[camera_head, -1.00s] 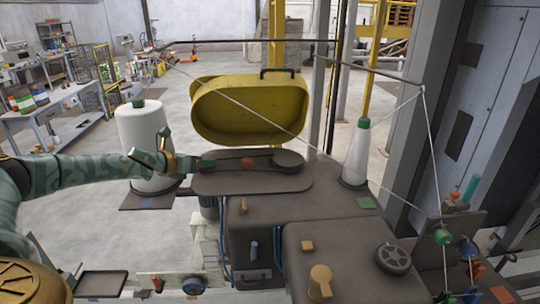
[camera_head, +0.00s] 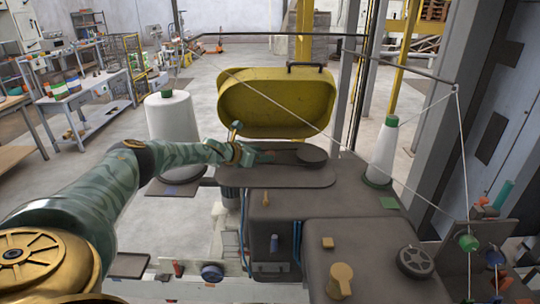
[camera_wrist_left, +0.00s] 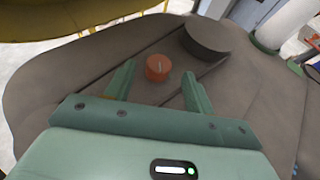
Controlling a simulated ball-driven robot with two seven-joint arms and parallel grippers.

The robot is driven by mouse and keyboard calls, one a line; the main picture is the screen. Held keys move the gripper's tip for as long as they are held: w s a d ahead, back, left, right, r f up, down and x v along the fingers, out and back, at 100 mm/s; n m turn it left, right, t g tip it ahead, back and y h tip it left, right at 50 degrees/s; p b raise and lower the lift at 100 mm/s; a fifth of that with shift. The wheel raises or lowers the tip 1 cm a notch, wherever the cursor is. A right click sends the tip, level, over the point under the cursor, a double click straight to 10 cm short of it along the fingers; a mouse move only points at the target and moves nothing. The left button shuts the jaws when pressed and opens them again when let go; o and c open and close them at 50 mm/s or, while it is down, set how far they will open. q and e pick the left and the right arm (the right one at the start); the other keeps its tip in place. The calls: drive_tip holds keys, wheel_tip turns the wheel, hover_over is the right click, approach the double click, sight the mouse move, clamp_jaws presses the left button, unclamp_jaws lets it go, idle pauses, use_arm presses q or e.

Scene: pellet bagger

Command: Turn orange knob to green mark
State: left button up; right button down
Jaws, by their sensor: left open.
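The orange knob (camera_wrist_left: 158,68) is a short round cap with a pale line on top, standing on the dark flat plate (camera_head: 290,178) of the machine. My left gripper (camera_wrist_left: 158,82) is open, with its two green fingers either side of the line to the knob. The knob sits just beyond the fingertips, apparently untouched. In the head view my left gripper (camera_head: 262,155) reaches over the plate and largely hides the knob. No green mark by the knob can be made out. My right gripper is not in view.
A dark round disc (camera_wrist_left: 207,38) stands on the plate beyond the knob. A raised yellow cover (camera_head: 278,100) is behind the plate. A white thread cone (camera_head: 382,150) stands at right, a large white spool (camera_head: 172,125) at left. A thin thread crosses above the machine.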

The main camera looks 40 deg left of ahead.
sight(268, 153)
use_arm(q)
drive_tip(key=b+x, duration=0.1)
drive_tip(key=x, duration=0.1)
drive_tip(key=b+x, duration=0.1)
drive_tip(key=x, duration=0.1)
drive_tip(key=shift+s+f, duration=0.15)
drive_tip(key=shift+f, duration=0.1)
drive_tip(key=shift+w+r+b, duration=0.1)
drive_tip(key=shift+w+b, duration=0.35)
drive_tip(key=c, duration=1)
